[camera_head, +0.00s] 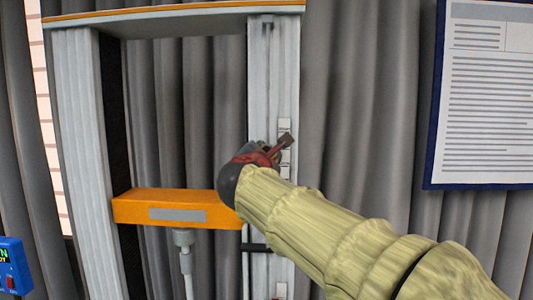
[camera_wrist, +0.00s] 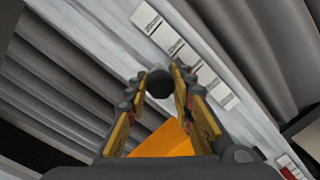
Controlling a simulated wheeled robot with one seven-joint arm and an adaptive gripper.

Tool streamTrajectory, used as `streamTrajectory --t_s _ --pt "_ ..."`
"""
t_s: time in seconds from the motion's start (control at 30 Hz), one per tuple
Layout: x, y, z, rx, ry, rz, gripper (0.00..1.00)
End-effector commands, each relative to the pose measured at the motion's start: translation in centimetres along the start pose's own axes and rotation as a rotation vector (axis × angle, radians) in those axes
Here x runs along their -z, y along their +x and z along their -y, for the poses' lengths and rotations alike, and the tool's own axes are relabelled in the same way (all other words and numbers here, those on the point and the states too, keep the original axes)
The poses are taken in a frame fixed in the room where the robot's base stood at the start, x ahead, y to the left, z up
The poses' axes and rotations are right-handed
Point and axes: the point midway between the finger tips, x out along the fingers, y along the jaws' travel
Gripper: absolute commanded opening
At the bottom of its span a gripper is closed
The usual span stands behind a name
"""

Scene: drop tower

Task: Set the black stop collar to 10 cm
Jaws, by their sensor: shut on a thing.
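My gripper (camera_head: 270,153) is at the right upright of the tower, beside the white label plates. In the wrist view my gripper (camera_wrist: 160,88) has its yellow-padded fingers on either side of a round black piece (camera_wrist: 159,83), shut on it. This piece appears to be part of the black stop collar, in front of the pale upright (camera_wrist: 115,50). The rest of the collar is hidden by my gripper and arm in the head view. Several white scale labels (camera_wrist: 170,40) run along the upright beside the piece; their print is too small to read.
The orange crosshead (camera_head: 175,208) spans between the uprights, left of and below my gripper. A thin black bar (camera_head: 255,247) crosses the right upright lower down. A blue-framed notice (camera_head: 485,95) hangs at the right. A blue control box (camera_head: 12,265) stands at the lower left.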

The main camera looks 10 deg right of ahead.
Motion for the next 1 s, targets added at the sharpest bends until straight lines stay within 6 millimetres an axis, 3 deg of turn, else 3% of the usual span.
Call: streamTrajectory --t_s 0.03,0.3,0.67,0.7,1.0 --pt "1.0 0.0 1.0 0.003 -0.001 -0.001 0.00" --pt "3.1 0.0 3.1 0.003 -0.001 -0.001 0.00" --pt "3.0 0.0 3.0 0.002 -0.002 -0.001 0.00" --pt "3.0 0.0 3.0 0.002 -0.001 -0.001 0.26" --pt "3.0 0.0 3.0 0.001 -0.001 0.000 0.43"
